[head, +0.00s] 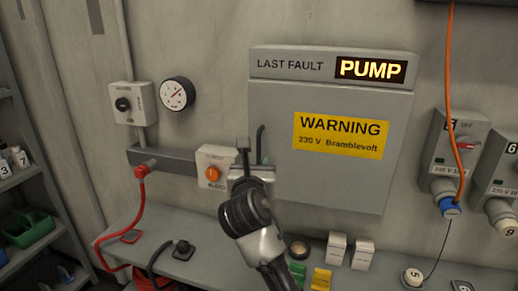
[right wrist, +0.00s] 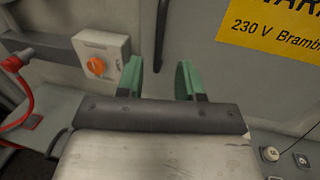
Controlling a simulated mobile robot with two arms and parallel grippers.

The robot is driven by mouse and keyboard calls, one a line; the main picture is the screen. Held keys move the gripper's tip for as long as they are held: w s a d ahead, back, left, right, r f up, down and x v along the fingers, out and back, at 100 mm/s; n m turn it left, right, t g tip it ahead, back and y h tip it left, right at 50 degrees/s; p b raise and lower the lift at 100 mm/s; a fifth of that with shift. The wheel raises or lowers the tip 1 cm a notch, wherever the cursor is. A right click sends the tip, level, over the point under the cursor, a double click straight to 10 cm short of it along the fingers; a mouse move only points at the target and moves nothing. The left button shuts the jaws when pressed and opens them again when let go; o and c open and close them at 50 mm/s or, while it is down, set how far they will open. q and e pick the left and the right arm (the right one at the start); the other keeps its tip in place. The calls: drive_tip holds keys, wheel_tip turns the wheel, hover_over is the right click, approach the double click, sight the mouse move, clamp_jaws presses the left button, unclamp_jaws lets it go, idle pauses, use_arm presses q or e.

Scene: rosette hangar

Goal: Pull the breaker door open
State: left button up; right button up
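The breaker door (head: 320,190) is the grey front of a wall cabinet with a yellow WARNING label (head: 341,135); it looks shut. It also shows in the right wrist view (right wrist: 215,70). Its dark upright handle (head: 260,143) is near the door's left edge. In the right wrist view the handle (right wrist: 161,35) shows beyond the fingertips, between the two fingers in the picture. My right gripper (head: 252,165) is open, its green-padded fingers apart (right wrist: 161,80), with nothing between them that I can see. In the head view it partly covers the handle's lower part. My left gripper is not in view.
A white box with an orange knob (head: 213,172) is close left of my right gripper. Below runs a grey bench (head: 200,240) with a roll (head: 298,248) and small white boxes (head: 337,248). An orange cable (head: 452,90) hangs at the right. The space before the door's right part is clear.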

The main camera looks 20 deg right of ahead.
sight(258, 152)
drive_tip(key=p+x, duration=0.1)
drive_tip(key=x, duration=0.5)
drive_tip(key=shift+w, duration=0.25)
drive_tip(key=shift+p+x, duration=0.3)
drive_tip(key=shift+x, duration=0.5)
drive_tip(key=shift+f, duration=0.1)
drive_tip(key=shift+c, duration=0.2)
clamp_jaws()
